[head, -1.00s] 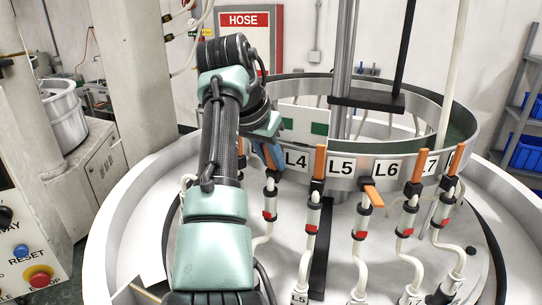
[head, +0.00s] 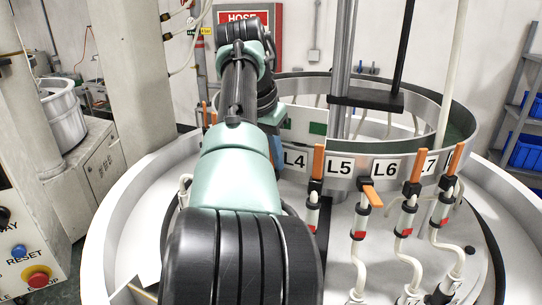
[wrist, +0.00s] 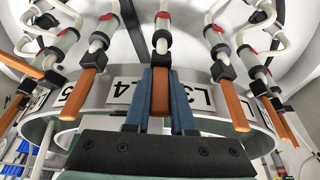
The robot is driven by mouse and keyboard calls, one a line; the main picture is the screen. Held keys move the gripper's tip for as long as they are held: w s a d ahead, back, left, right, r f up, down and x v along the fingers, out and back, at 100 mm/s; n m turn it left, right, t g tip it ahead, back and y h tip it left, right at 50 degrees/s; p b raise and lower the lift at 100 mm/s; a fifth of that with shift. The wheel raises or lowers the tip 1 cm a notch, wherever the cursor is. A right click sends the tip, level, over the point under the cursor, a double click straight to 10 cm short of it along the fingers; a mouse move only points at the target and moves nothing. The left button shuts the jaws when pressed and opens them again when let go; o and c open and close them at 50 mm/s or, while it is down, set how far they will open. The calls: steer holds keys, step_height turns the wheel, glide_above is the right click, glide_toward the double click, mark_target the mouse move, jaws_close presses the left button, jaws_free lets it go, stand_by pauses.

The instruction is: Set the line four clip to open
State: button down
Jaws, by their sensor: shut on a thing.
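The line four clip's orange lever (wrist: 161,92) shows in the wrist view, beside the L4 label (wrist: 123,92). It points straight, in line with its black clip body (wrist: 161,60) and hose fitting. My gripper (wrist: 161,84) is shut on this lever, one blue finger on each side. In the head view the L4 label (head: 295,160) shows on the ring, and a bit of a blue finger (head: 277,150) shows left of it. My arm hides the line four clip and its hose there.
Neighbouring orange levers stand close on both sides, including the upright line five lever (head: 319,160). The line six lever (head: 372,196) sticks out sideways. The metal ring (head: 440,110) rises behind the clips. White hoses (head: 403,250) run below.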

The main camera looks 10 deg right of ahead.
steer(key=shift+r, duration=0.1)
steer(key=c, duration=0.8)
jaws_free()
steer(key=shift+o, duration=0.2)
